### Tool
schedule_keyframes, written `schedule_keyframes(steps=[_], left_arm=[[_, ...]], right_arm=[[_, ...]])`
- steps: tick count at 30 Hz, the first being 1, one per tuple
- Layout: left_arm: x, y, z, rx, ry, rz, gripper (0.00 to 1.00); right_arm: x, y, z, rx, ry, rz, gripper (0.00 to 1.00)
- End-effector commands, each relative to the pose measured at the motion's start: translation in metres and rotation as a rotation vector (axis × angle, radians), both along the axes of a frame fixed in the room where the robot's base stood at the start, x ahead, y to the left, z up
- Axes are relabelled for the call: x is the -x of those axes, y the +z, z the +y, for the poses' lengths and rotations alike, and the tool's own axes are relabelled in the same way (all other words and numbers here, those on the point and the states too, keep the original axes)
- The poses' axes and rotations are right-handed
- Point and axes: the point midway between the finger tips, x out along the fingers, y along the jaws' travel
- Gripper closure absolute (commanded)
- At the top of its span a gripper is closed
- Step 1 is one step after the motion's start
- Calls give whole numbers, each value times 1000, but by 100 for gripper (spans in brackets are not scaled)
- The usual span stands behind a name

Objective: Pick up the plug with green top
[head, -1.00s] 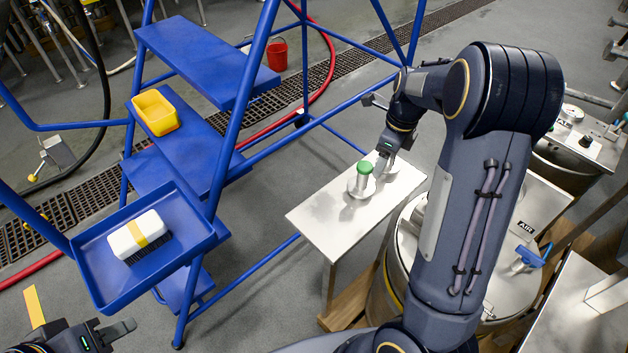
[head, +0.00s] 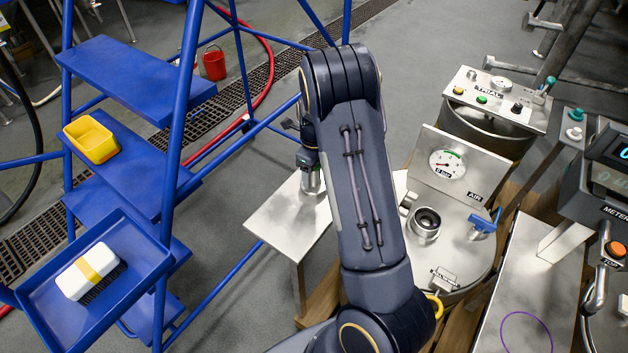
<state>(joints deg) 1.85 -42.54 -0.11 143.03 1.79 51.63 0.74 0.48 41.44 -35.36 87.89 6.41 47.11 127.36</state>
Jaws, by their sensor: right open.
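The green top of the plug does not show now; my right arm and gripper cover that spot. A small grey metallic part shows below my right gripper (head: 309,168), over the steel side table (head: 278,222); I cannot tell whether it is the plug or my fingers. My right gripper is open above the table, partly hidden behind my own forearm. Whether it touches the plug cannot be seen. My left gripper is not in view.
A blue step frame (head: 135,78) holds a yellow tub (head: 91,139) and a blue tray (head: 142,262) with a white and yellow block (head: 86,272). To the right stand a steel vessel with a gauge (head: 447,164), a blue-handled valve (head: 483,225) and a meter box (head: 606,180).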

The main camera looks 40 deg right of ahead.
Motion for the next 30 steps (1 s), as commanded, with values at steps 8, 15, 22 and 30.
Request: schedule_keyframes(steps=[8,15,22,30], left_arm=[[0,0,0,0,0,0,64],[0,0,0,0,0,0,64],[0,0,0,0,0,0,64],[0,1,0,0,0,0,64]], right_arm=[[0,1,0,0,1,0,52],[0,1,0,0,1,-1,84],[-1,1,0,0,1,-2,93],[-2,13,0,1,2,-6,93]])
